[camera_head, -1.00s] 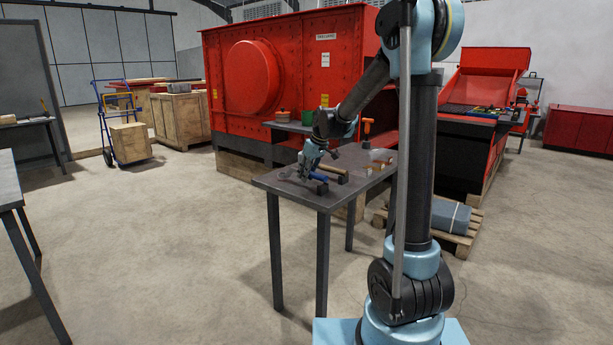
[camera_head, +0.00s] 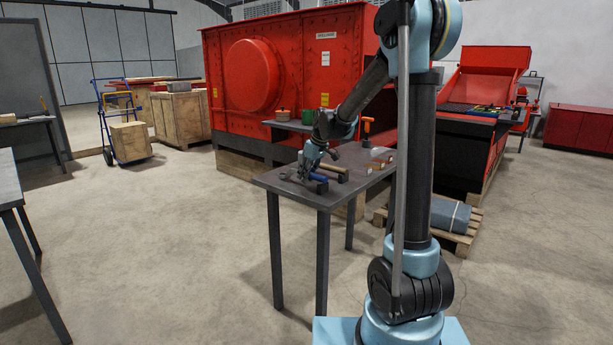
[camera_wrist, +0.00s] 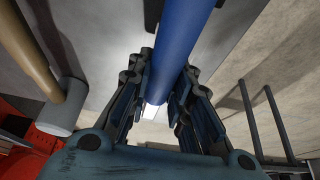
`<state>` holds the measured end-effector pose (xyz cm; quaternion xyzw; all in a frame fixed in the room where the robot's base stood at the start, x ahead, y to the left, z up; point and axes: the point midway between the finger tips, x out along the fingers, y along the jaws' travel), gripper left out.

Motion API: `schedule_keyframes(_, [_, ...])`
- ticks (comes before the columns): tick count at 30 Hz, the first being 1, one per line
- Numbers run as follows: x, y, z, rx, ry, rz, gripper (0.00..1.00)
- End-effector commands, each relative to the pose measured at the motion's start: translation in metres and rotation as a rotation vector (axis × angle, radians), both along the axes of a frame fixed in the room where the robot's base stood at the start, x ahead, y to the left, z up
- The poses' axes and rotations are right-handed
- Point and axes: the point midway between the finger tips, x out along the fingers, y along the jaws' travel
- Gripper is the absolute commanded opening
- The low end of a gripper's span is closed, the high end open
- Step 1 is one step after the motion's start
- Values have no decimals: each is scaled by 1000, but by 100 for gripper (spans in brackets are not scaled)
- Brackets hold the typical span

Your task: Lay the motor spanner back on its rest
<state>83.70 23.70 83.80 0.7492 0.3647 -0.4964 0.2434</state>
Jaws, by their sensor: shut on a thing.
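A blue-handled tool, seemingly the motor spanner (camera_head: 319,178), is at the near left end of the dark table (camera_head: 330,198). My gripper (camera_head: 306,174) is low over this end, with its fingers on either side of the blue handle. In the wrist view the blue handle (camera_wrist: 182,42) runs between the closed fingers (camera_wrist: 160,105) of my gripper. The tool's head is mostly hidden. A dark block (camera_head: 322,188) sits at the handle's right end; I cannot tell whether it is part of the rest. Any gap below the tool is too small to tell.
A wooden-handled hammer (camera_head: 332,169) lies close behind my gripper; it also shows in the wrist view (camera_wrist: 30,48). Small items and an orange-handled tool (camera_head: 367,126) stand farther along the table. The large red machine (camera_head: 290,75) is behind. Floor in front is clear.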

Motion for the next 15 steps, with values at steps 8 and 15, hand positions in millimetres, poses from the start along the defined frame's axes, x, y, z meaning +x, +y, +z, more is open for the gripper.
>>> schedule_keyframes(8, [0,0,-5,0,0,0,0])
schedule_keyframes(15, [0,0,-8,0,0,0,0])
